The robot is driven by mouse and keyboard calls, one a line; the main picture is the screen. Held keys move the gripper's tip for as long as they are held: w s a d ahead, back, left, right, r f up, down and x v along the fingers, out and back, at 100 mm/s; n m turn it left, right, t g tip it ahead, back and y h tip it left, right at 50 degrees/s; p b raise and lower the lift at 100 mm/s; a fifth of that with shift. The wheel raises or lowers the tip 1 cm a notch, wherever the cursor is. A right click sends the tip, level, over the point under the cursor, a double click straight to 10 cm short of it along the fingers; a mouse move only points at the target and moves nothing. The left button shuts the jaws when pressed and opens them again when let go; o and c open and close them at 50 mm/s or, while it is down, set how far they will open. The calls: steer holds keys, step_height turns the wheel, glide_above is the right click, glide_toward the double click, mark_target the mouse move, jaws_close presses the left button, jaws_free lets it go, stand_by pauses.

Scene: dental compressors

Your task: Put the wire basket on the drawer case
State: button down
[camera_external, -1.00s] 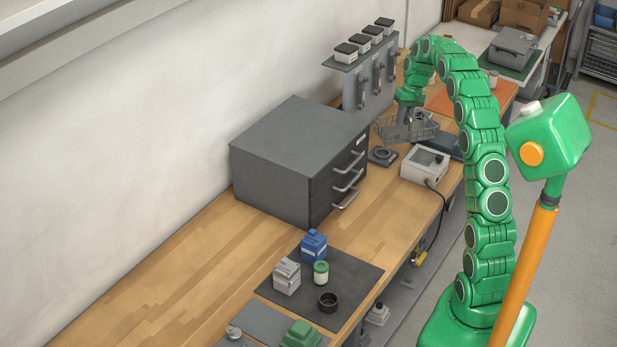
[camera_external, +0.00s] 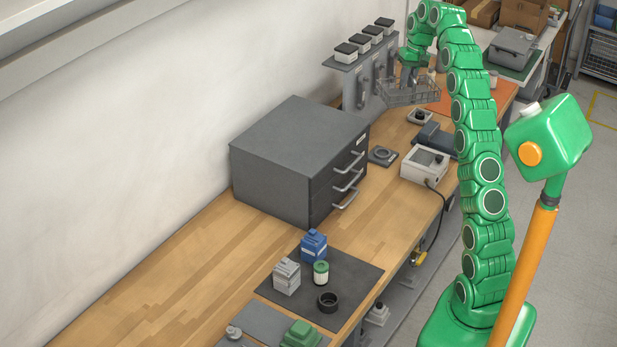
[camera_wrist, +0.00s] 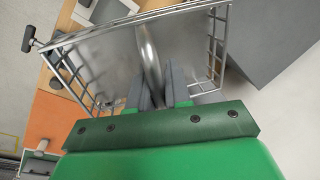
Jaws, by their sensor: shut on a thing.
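The wire basket (camera_external: 408,93) is a grey wire-sided tray held up in the air above the bench, beyond the drawer case. My gripper (camera_external: 413,72) is above it. In the wrist view my gripper (camera_wrist: 158,92) is shut on a curved metal bar of the wire basket (camera_wrist: 108,62), and the basket's sides spread around the fingers. The drawer case (camera_external: 300,140) is a dark grey box with several handled drawers on the wooden bench. Its flat top is bare.
A grey rack (camera_external: 362,84) with several black-lidded jars stands behind the case, close to the basket. A white device (camera_external: 425,165) and a dark round-topped pad (camera_external: 382,156) sit right of the case. A dark mat (camera_external: 340,285) with small items lies in front.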

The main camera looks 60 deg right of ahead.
steer(key=w+a+n, duration=0.2)
steer(key=w+a, duration=0.7)
steer(key=a, duration=0.4)
steer(key=n+g, duration=0.1)
steer(key=n, duration=0.5)
glide_above(271, 248)
steer(key=shift+y, duration=0.3)
steer(key=shift+a+f, duration=0.1)
steer(key=shift+f, duration=14.8)
steer(key=shift+f, duration=0.1)
steer(key=c, duration=1.1)
jaws_free()
